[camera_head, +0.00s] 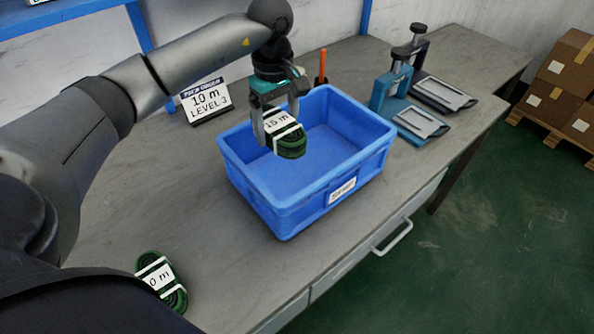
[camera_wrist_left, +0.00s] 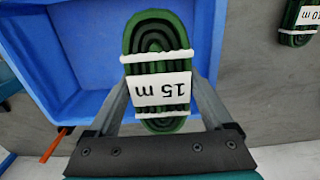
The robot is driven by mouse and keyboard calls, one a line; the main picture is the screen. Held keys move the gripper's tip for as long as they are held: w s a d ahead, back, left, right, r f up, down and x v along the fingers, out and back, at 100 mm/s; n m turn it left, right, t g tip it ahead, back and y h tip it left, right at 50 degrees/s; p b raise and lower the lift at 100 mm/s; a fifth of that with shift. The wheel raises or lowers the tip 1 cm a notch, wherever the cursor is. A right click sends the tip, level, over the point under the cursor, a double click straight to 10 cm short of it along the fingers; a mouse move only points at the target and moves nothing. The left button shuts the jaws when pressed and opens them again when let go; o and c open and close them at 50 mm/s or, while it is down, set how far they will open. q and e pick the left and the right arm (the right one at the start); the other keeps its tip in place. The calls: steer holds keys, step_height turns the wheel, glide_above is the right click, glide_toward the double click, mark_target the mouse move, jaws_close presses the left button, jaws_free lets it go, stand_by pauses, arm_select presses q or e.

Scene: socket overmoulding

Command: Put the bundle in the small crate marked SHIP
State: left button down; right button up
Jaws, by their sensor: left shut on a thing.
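My left gripper (camera_head: 275,118) is shut on a coiled green bundle (camera_head: 287,138) with white bands and a label reading 15 m. In the left wrist view the two fingers press the sides of this bundle (camera_wrist_left: 158,88). It hangs over the left, rear part of an open blue crate (camera_head: 318,198), whose visible floor is empty. The crate's front label is too small to read surely. A second green bundle (camera_head: 161,280) lies on the bench at the lower left, its label partly hidden but ending in 0 m. It also shows in the left wrist view (camera_wrist_left: 299,22). My right gripper is out of view.
A sign (camera_head: 207,101) reading 10 m, LEVEL 3 stands behind the crate at left. An orange stick (camera_head: 322,64) stands upright in a dark holder behind it. Blue and grey clamp-like devices (camera_head: 397,84) stand to the right. The grey bench (camera_head: 190,200) is clear left of the crate.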

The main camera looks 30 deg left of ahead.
arm_select(q)
steer(key=b, duration=0.2)
glide_above(281, 186)
step_height(281, 186, down, 12)
steer(key=shift+f, duration=2.15)
steer(key=shift+f+b, duration=0.1)
steer(key=shift+b, duration=0.25)
steer(key=shift+c, duration=0.9)
jaws_free()
steer(key=shift+o, duration=0.8)
